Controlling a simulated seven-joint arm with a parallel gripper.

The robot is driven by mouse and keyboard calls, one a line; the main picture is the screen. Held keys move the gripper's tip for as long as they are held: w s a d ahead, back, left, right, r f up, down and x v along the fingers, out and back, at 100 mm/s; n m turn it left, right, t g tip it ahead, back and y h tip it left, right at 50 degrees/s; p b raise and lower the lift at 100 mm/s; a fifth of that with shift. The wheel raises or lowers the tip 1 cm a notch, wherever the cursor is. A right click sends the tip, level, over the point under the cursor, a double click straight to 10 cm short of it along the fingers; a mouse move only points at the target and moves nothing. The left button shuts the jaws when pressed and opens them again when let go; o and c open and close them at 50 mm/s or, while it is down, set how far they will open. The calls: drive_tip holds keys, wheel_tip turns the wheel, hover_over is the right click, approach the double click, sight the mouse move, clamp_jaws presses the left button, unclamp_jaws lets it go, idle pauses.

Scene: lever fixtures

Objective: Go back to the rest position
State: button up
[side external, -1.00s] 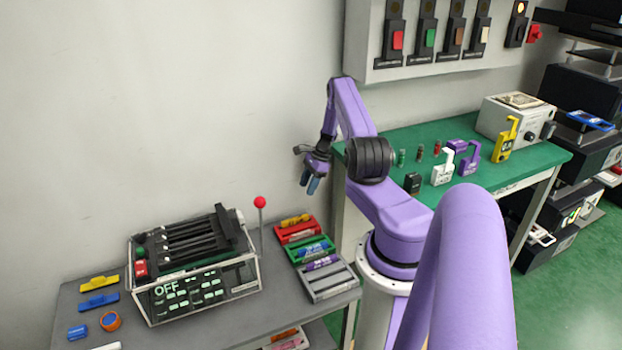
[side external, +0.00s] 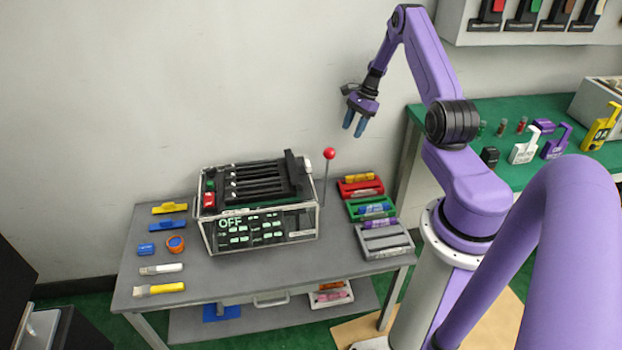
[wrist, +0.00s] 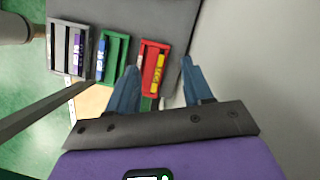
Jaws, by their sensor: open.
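My gripper (side external: 355,124) is open and empty, hanging in the air above the right back part of the grey table in the side external view. Its blue fingers point down and are spread apart in the wrist view (wrist: 160,85). Below it lie a red tray (side external: 358,188), a green tray (side external: 368,208) and a grey tray (side external: 385,240), each with marker-like sticks. The red ball-topped lever (side external: 329,154) stands upright beside the clear-cased machine (side external: 258,230), whose panel reads OFF. My gripper is above and to the right of the lever's ball, apart from it.
A green table (side external: 480,112) with several padlocks stands to the right, under a wall panel (side external: 540,20). The air around my gripper is clear.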

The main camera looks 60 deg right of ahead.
drive_tip(key=w+a+r+n+g, duration=0.15)
drive_tip(key=a+r+n, duration=0.25)
drive_tip(key=a, duration=0.4)
drive_tip(key=w+a+r+n, duration=0.2)
drive_tip(key=a+r+n, duration=0.2)
drive_tip(key=a, duration=0.5)
drive_tip(key=w+a+r+n+g, duration=0.1)
drive_tip(key=a+r+n, duration=0.35)
drive_tip(key=a, duration=0.35)
drive_tip(key=s+a+r+n+h, duration=0.1)
drive_tip(key=s+a+r+n, duration=0.25)
drive_tip(key=a, duration=0.25)
drive_tip(key=s+a+r+n+h, duration=0.1)
drive_tip(key=s+a+r+n, duration=0.2)
drive_tip(key=a, duration=0.4)
drive_tip(key=s+a+r+n, duration=0.2)
drive_tip(key=s+n, duration=0.5)
drive_tip(key=s, duration=0.5)
drive_tip(key=s+a+r+n+h, duration=0.1)
drive_tip(key=s+a+r+n, duration=0.1)
drive_tip(key=s+n, duration=0.6)
drive_tip(key=shift+s+a+n+t, duration=0.35)
drive_tip(key=shift+s+a, duration=0.4)
drive_tip(key=shift+s, duration=1.25)
